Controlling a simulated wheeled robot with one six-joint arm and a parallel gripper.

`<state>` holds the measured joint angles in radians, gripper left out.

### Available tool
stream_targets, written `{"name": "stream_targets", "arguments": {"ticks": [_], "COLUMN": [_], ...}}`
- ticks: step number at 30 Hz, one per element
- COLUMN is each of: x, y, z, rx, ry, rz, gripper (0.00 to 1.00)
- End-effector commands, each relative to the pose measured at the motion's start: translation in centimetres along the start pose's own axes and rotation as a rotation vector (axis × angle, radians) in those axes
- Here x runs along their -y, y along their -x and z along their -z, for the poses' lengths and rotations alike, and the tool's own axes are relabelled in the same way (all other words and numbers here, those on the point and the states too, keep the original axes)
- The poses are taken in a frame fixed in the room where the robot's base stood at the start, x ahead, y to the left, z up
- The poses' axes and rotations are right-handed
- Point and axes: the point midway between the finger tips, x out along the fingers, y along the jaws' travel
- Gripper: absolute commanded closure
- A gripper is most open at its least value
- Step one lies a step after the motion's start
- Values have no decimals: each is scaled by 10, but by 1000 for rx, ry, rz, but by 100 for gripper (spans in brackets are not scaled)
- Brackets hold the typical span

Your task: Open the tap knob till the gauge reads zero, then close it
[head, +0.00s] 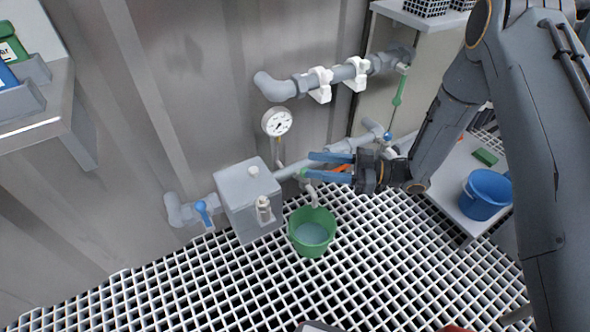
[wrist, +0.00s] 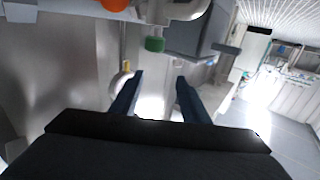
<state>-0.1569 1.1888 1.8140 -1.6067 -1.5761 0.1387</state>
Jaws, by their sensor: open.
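The round white gauge (head: 277,122) is on the wall pipework; its dark needle shows, but its reading is too small to tell. My gripper (head: 311,165) is open and empty below and right of the gauge, reaching left in the head view. A small green knob (head: 303,173) shows by the fingertips, above a pale downturned spout (head: 313,196). In the wrist view the green knob (wrist: 154,44) is beyond my open fingertips (wrist: 160,76), not between them. The fingers partly hide the pipe and knob area in the head view.
A green bucket (head: 312,228) with liquid stands under the spout on the white grating. A grey box (head: 248,195) and a blue-handled valve (head: 203,212) are to its left. A blue bucket (head: 486,194) is at right. An orange part (head: 340,168) is near my fingers.

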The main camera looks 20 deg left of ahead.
Motion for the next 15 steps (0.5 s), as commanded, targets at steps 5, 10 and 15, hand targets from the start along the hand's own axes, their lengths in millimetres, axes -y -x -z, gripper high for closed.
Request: {"name": "stream_targets", "arguments": {"ticks": [5, 10, 15], "x": [-7, -12, -12], "y": [1, 2, 0], "z": [-25, -42, -46], "rx": [0, 0, 0], "ry": [0, 0, 0], "rz": [0, 0, 1], "gripper": [58, 58, 58]}}
